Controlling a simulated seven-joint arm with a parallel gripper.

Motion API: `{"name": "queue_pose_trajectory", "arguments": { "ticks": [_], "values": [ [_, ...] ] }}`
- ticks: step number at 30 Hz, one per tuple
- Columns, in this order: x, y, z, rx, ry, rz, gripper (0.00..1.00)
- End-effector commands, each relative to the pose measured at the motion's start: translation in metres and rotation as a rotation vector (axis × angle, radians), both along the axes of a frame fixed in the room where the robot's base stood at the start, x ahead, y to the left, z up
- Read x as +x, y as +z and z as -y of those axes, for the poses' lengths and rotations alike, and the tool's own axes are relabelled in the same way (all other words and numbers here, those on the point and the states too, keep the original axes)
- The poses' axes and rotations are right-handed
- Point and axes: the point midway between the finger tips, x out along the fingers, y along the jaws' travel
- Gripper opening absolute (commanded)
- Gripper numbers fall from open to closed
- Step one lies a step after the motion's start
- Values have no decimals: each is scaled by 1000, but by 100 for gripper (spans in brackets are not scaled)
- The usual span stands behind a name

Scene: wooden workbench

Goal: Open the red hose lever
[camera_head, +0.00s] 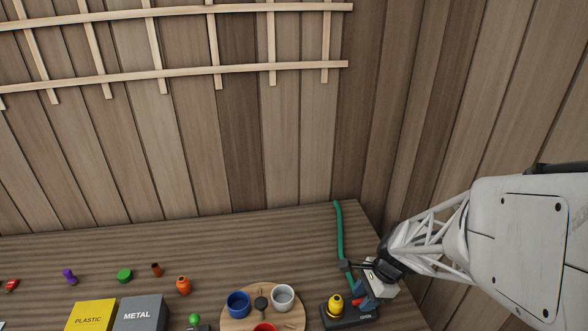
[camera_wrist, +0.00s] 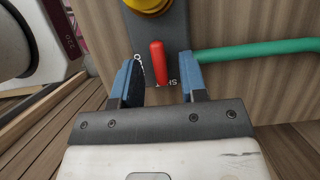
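The red hose lever (camera_wrist: 158,62) stands out from a dark base plate (camera_wrist: 174,35) in the wrist view, between my two blue fingertips. My gripper (camera_wrist: 161,68) is open around it, with a visible gap on both sides. Lettering beside and below the lever is partly hidden; the part near its lower end seems to read SHUT. In the head view the red lever (camera_head: 359,301) is small and partly covered by my gripper (camera_head: 365,288). The yellow fitting (camera_head: 336,304) is on the same base, and it also shows in the wrist view (camera_wrist: 150,6).
A green hose (camera_head: 339,232) runs back from near the base. Left of it are a round wooden board (camera_head: 244,319) with cups, a grey METAL box (camera_head: 138,314) and a yellow PLASTIC box (camera_head: 90,317). The rear bench strip is mostly clear. Wooden walls (camera_head: 250,140) stand behind and right.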

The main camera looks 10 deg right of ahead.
Motion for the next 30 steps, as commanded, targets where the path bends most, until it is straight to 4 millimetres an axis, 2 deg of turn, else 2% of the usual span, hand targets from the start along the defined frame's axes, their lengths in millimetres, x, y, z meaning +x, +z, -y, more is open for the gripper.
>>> {"name": "queue_pose_trajectory", "arguments": {
  "ticks": [7,12,15,30],
  "values": [
    [0,0,0,0,0,0,38],
    [0,0,0,0,0,0,12],
    [0,0,0,0,0,0,0],
    [0,0,0,0,43,0,0]
  ]
}}
